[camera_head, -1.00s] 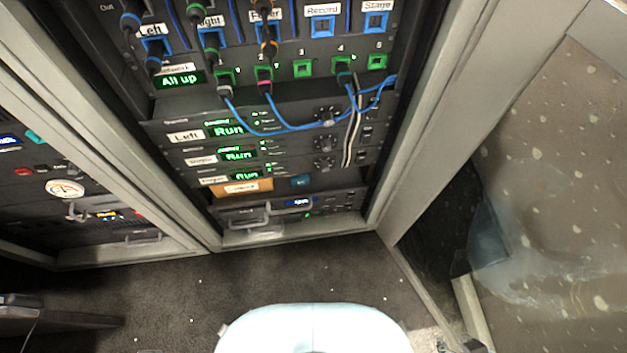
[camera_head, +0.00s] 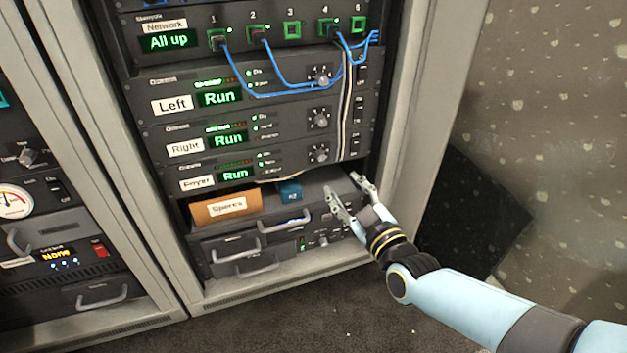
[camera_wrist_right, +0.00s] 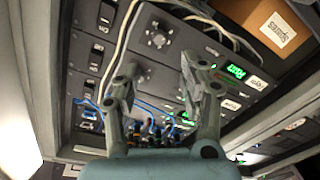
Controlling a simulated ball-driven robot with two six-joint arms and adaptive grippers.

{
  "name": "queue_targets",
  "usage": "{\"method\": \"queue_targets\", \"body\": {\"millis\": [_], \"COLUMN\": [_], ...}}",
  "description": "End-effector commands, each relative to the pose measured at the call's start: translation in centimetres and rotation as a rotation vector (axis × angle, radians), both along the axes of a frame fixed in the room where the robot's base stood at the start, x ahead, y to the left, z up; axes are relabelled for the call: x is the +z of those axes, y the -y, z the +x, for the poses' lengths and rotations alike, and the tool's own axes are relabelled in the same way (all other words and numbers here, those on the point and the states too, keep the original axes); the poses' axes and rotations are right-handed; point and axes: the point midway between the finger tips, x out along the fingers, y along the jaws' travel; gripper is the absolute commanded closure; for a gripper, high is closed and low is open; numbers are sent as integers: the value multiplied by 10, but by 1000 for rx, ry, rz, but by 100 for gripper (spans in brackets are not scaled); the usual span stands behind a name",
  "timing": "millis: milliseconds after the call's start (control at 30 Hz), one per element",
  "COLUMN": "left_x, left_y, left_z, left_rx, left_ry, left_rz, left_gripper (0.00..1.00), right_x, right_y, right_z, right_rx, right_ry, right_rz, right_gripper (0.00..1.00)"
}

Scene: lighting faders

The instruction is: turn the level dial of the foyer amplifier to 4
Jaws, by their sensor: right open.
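The foyer amplifier (camera_head: 240,165) is the lowest of three black units in the rack, with a white "Foyer" label (camera_head: 196,183) and a green "Run" display. Its level dial (camera_head: 319,153) is a dark round knob toward its right side; I cannot read its setting. A dial on the unit closest to the spares box shows in the right wrist view (camera_wrist_right: 158,40). My right gripper (camera_head: 346,188) is open and empty, below and right of the foyer dial, apart from it. Its two spread fingers show in the right wrist view (camera_wrist_right: 159,64). My left gripper is out of view.
The "Left" (camera_head: 172,106) and "Right" (camera_head: 185,147) amplifiers sit above, with similar dials. Blue cables (camera_head: 280,88) and a white cable (camera_head: 345,110) hang near the dials. A "Spares" box (camera_head: 226,207) and a blue box (camera_head: 289,192) lie on the shelf below.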

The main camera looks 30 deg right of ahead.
Motion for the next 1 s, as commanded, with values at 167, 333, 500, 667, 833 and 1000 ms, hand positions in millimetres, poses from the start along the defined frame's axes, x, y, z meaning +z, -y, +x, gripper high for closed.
{"method": "queue_targets", "body": {"millis": [167,333,500,667,833,1000], "left_x": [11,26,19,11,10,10], "left_y": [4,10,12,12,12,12], "left_z": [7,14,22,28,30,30], "left_rx": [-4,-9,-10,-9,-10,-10], "left_ry": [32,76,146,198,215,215], "left_rz": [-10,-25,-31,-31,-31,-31], "left_gripper": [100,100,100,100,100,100], "right_x": [-1,-3,-2,0,1,1], "right_y": [5,11,15,17,17,17], "right_z": [29,65,88,99,102,102], "right_rx": [1,1,1,1,1,2], "right_ry": [2,0,-3,-2,-2,-1], "right_rz": [0,0,0,0,0,0], "right_gripper": [57,57,57,57,57,59]}}
